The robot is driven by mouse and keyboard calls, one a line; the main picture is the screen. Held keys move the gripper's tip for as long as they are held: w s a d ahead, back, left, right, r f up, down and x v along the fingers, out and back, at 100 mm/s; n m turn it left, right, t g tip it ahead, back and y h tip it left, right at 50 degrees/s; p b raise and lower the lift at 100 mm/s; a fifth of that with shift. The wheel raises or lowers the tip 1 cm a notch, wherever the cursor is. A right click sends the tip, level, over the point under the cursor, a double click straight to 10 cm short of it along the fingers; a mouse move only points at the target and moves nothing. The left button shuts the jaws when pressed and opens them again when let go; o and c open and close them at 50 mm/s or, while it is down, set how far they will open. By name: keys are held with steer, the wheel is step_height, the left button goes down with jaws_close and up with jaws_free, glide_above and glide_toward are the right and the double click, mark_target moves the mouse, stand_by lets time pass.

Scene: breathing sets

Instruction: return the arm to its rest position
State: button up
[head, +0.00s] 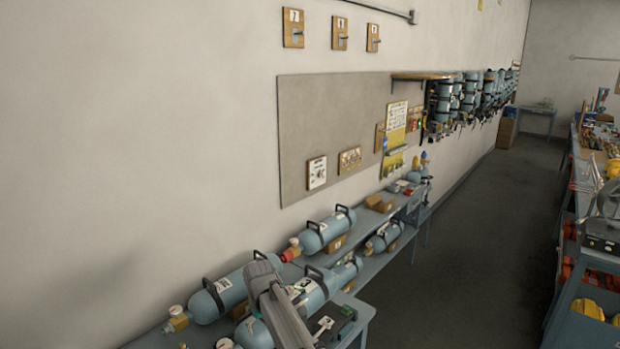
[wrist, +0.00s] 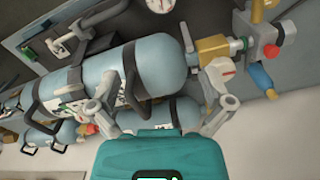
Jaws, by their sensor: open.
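My gripper (wrist: 163,80) is open in the wrist view, its two grey fingers spread apart with nothing between them that I can tell is held. A large light-blue cylinder (wrist: 155,66) with a black handle lies beyond the fingers; I cannot tell whether they touch it. A brass-coloured valve block (wrist: 212,46) sits at its neck. In the head view my grey arm (head: 280,302) reaches over the near end of the bench, among the cylinders. The fingers cannot be made out there.
A blue-grey bench (head: 372,268) along the left wall bears several cylinders, including one lying near my arm (head: 222,294). A grey board (head: 335,115) and a rack of upright cylinders (head: 470,95) are on the wall. The aisle floor (head: 465,250) is clear. Another loaded bench (head: 570,285) stands right.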

steer(key=s+d+f+m+b, duration=0.2)
steer(key=s+d+f+b, duration=0.2)
steer(key=d, duration=0.6)
steer(key=s+d+f+m+b, duration=0.2)
steer(key=s+d+f+b, duration=0.2)
steer(key=d, duration=0.6)
steer(key=s+d+f+m+b, duration=0.2)
steer(key=s+d+f+b, duration=0.3)
steer(key=d, duration=0.5)
steer(key=s+f, duration=0.1)
steer(key=s, duration=0.1)
steer(key=shift+s+d+m, duration=0.3)
steer(key=shift+d+m, duration=0.05)
steer(key=shift+m, duration=0.05)
steer(key=shift+f, duration=0.1)
